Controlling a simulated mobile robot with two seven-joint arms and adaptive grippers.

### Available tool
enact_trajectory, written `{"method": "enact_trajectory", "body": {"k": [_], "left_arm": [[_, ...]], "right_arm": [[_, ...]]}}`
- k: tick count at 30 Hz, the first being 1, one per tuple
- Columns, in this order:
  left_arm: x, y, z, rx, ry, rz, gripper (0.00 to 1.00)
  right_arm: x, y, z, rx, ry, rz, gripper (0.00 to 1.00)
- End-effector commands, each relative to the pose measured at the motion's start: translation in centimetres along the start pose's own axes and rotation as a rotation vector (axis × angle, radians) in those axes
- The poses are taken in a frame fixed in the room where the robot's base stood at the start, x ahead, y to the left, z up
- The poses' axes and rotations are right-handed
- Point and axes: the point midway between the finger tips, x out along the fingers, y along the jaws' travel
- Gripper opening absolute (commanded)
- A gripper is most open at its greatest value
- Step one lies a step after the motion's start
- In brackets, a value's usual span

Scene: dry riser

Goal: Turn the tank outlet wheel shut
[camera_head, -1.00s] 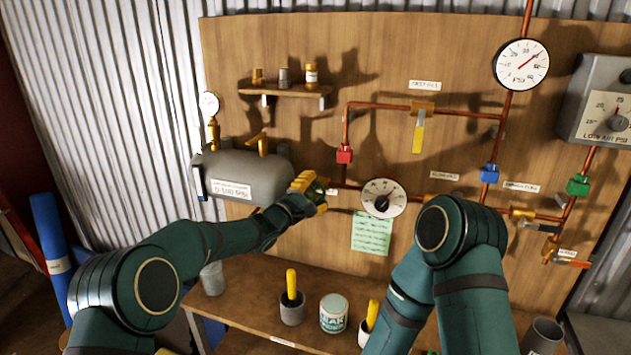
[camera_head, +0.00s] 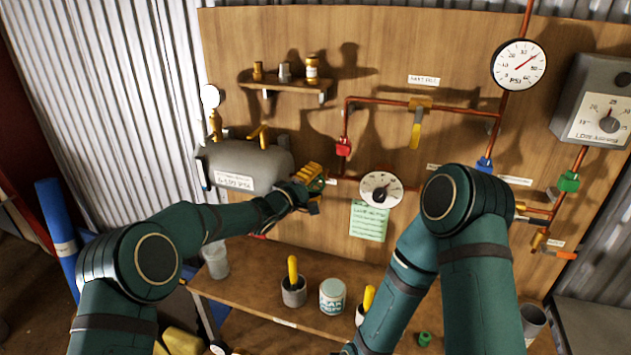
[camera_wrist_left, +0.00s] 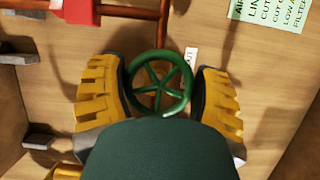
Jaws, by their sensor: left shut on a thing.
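The tank outlet wheel (camera_wrist_left: 160,84) is a green five-spoked handwheel, seen nearly face-on in the left wrist view. My left gripper (camera_wrist_left: 158,88) has its yellow-and-black fingers on both sides of the rim, shut on it. In the head view my left gripper (camera_head: 309,185) is at the pipe just right of the grey tank (camera_head: 245,166), and only a bit of green wheel shows there. The right arm bends down at the right of the head view; its gripper is out of sight.
A red-handled valve part (camera_head: 343,147) sits above. The bench (camera_head: 240,292) below holds cups and a tin (camera_head: 333,296). A small shelf (camera_head: 285,86) hangs above the tank.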

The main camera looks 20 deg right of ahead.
Motion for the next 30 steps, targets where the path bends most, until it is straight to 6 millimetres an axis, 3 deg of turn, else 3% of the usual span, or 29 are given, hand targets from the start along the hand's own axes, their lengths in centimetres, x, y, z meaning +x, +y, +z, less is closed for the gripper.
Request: {"method": "enact_trajectory", "body": {"k": [8, 9, 11, 22, 30], "left_arm": [[0.0, -0.2, 0.0, -0.001, 0.0, -0.003, 0.31], [0.0, -0.2, 0.0, -0.001, 0.0, -0.003, 0.8], [0.0, -0.2, 0.0, -0.001, 0.0, -0.003, 1.0], [-0.6, -0.1, -0.1, -0.003, 0.001, -0.001, 1.0], [-4.4, 0.0, -0.2, -0.003, 0.003, -0.001, 1.0]], "right_arm": [[0.0, 0.0, 0.0, 0.0, 0.0, 0.0, 0.47], [0.0, 0.0, 0.0, 0.0, 0.0, 0.0, 0.47], [0.0, 0.0, 0.0, 0.0, 0.0, 0.0, 0.47], [0.0, 0.0, 0.0, 0.0, 0.0, 0.0, 0.47], [0.0, 0.0, 0.0, 0.0, 0.0, 0.0, 0.47]]}}
